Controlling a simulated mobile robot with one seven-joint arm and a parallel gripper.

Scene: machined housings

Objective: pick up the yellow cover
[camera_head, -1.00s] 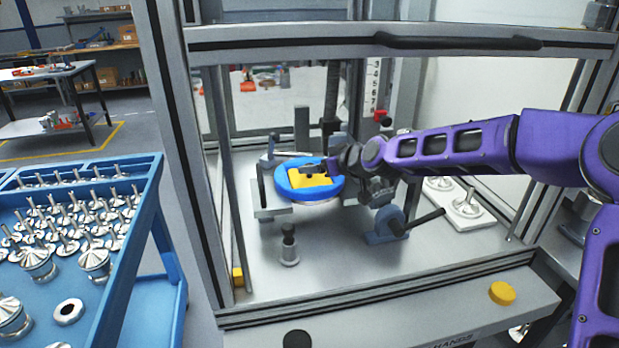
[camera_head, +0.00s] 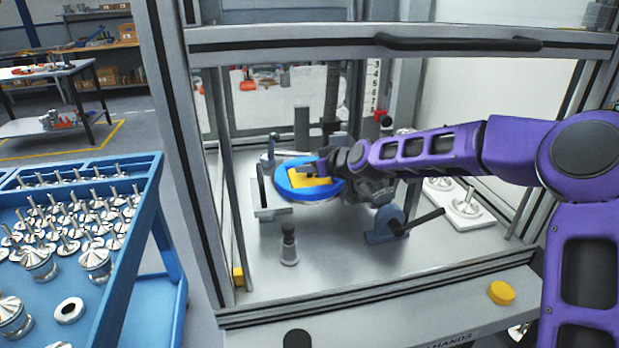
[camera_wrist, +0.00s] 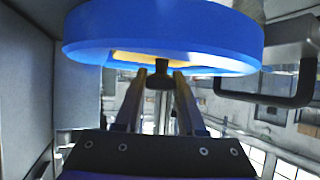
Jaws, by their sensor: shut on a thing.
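The yellow cover (camera_head: 308,182) sits in the opening of a round blue ring (camera_head: 283,181) inside the machine frame. My gripper (camera_head: 316,168) reaches it from the right. In the wrist view, the fingers (camera_wrist: 160,76) are shut on a short dark knob in front of the yellow cover (camera_wrist: 190,61). The blue ring (camera_wrist: 160,30) fills the top of that view and hides most of the cover. I cannot tell whether the cover is clear of the ring.
A clamp with a dark handle (camera_head: 432,221) and a small metal post (camera_head: 289,246) stand near the ring. Frame bars enclose the space. A blue cart (camera_head: 150,205) with metal parts stands at left. A yellow button (camera_head: 501,293) is on the front ledge.

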